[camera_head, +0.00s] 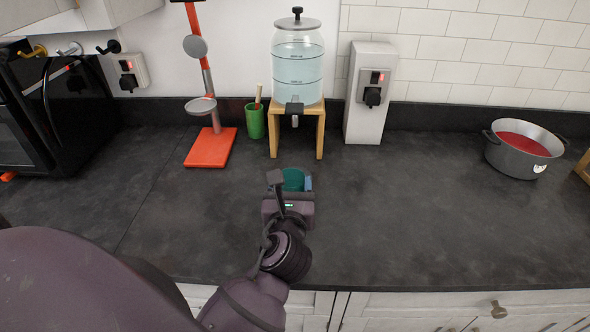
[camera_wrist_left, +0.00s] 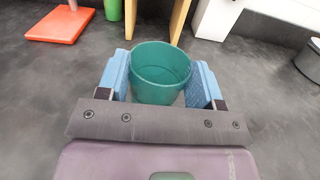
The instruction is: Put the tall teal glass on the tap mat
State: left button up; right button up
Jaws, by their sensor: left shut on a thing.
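The teal glass (camera_head: 293,178) is between the fingers of my left gripper (camera_head: 291,183), over the counter in front of the water dispenser. In the left wrist view the glass (camera_wrist_left: 160,72) is upright, open at the top and seemingly empty, with the blue finger pads of my left gripper (camera_wrist_left: 161,84) shut on its two sides. Its base is hidden, so I cannot tell whether it touches the counter. I cannot make out a tap mat in either view. My right gripper is not in view.
The water dispenser (camera_head: 298,68) stands on a wooden stand (camera_head: 275,135) behind the glass. A green cup (camera_head: 255,123) and an orange-based stand (camera_head: 210,149) are to its left, a white socket box (camera_head: 368,110) to its right. A grey pot (camera_head: 517,155) stands far right. The middle right counter is clear.

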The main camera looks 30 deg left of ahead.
aim_at(292, 177)
pick_arm(q)
jog(key=f+x, duration=0.1)
jog(key=x, duration=1.6)
jog(key=shift+w+a+f, duration=0.15)
jog(key=shift+w+a, duration=0.05)
jog(key=shift+f, duration=0.15)
jog(key=o, duration=1)
jog(key=shift+o, duration=0.2)
jog(key=v, duration=1.2)
